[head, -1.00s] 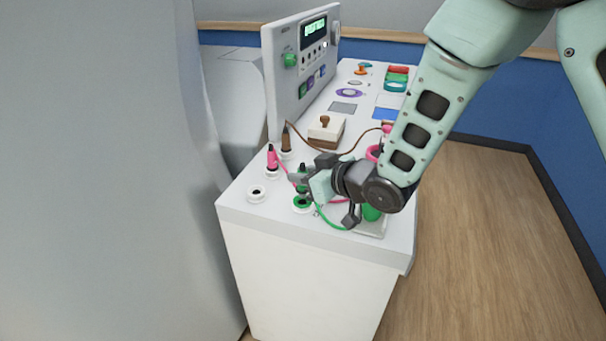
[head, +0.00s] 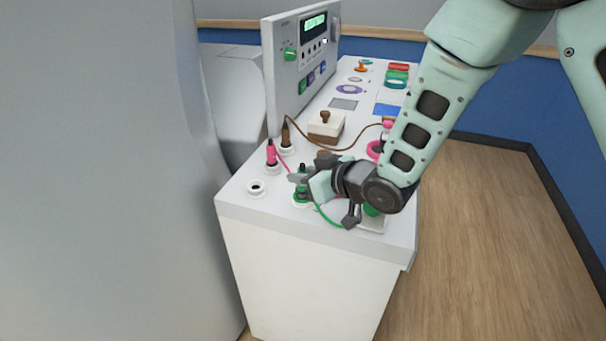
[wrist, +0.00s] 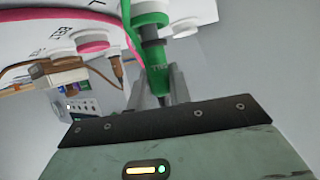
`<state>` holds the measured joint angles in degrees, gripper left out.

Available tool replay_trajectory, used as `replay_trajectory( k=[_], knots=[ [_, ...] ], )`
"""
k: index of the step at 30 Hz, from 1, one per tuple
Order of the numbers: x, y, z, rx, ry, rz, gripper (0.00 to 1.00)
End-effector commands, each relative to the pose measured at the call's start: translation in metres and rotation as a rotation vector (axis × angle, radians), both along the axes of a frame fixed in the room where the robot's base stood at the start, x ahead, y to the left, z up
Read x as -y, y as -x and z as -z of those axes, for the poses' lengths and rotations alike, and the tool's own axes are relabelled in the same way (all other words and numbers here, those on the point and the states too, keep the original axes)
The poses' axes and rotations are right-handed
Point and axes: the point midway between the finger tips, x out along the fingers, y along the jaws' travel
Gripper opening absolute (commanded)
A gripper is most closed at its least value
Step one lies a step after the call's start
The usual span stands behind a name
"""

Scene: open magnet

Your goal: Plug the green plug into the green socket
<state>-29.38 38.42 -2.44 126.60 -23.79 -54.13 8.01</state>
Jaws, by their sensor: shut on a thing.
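The green plug (head: 301,184) is upright, with dark parts and a green cable (head: 326,217) looping to the right. My gripper (head: 302,178) is shut on it at the front of the white console. The green socket (head: 302,204) is directly below the plug, which covers its hole in the head view. In the wrist view the console is at the top. The plug (wrist: 158,75) there lines up with the green socket ring (wrist: 150,17) and its dark end meets it. I cannot tell how deep the plug sits.
An empty white socket (head: 257,188) is left of the green one. A pink plug (head: 271,153) and a brown plug (head: 286,134) stand upright behind, with cables running right. A wooden-knobbed block (head: 325,127) and an upright control panel (head: 300,70) are farther back.

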Motion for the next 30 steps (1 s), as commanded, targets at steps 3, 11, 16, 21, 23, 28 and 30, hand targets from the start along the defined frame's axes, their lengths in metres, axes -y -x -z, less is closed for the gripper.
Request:
replay_trajectory(
  k=[3,11,16,21,23,28,30],
  knots=[
    [0.0,0.0,0.003,0.0,0.0,0.0,0.0],
    [0.0,0.0,0.008,0.0,0.0,0.0,0.0],
    [0.0,0.0,0.011,0.0,0.0,0.001,0.0],
    [0.0,0.0,0.011,0.0,0.0,0.001,0.0],
    [0.0,0.0,0.011,0.0,0.0,0.001,0.0],
    [0.0,0.0,0.011,0.0,0.0,0.0,0.45],
    [0.0,0.0,0.011,0.0,0.0,0.0,0.45]
  ],
)
